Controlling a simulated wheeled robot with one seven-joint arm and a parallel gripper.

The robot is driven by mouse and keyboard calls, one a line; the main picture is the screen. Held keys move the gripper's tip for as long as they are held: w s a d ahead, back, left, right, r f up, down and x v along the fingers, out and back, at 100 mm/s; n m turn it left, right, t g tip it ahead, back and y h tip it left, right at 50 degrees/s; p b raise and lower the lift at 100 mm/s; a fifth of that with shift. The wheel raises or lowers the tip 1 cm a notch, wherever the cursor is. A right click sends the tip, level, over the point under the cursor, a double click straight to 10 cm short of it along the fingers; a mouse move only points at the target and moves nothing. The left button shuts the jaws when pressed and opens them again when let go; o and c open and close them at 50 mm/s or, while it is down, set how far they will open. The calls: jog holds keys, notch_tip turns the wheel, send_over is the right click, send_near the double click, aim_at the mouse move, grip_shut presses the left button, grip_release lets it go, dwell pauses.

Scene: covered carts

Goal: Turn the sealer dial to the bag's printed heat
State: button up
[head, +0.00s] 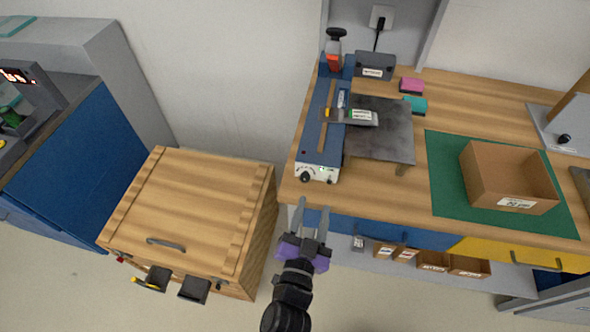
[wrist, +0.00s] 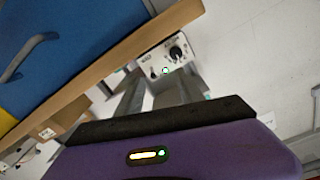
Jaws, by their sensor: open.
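The blue bag sealer (head: 315,132) stands at the left end of the wooden bench. Its white front panel carries a black dial (head: 305,178), which also shows in the wrist view (wrist: 176,52) with a pale scale around it. A labelled bag (head: 362,117) lies across the sealer and the dark side plate; its print is too small to read. My gripper (head: 312,212) is open and empty, in front of and below the panel, apart from the dial. In the wrist view, the fingers (wrist: 153,92) point up toward the panel, with the dial beyond them.
A wooden lidded chest (head: 190,205) stands left of the bench. The bench's front edge and blue drawer lie close to my gripper's right. A cardboard box (head: 480,185) sits on a green mat (head: 445,170). Open floor lies in front.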

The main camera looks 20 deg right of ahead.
aim_at(304, 180)
jog(key=w+a+f+n, duration=0.1)
jog(key=w+a, duration=0.1)
jog(key=a, duration=0.2)
jog(key=shift+t, duration=0.3)
jog(key=p+x, duration=0.1)
jog(key=x, duration=0.6)
jog(key=shift+w+d+r+p, duration=0.1)
jog(key=shift+w+d+p, duration=0.05)
jog(key=shift+d+p, duration=0.3)
grip_shut()
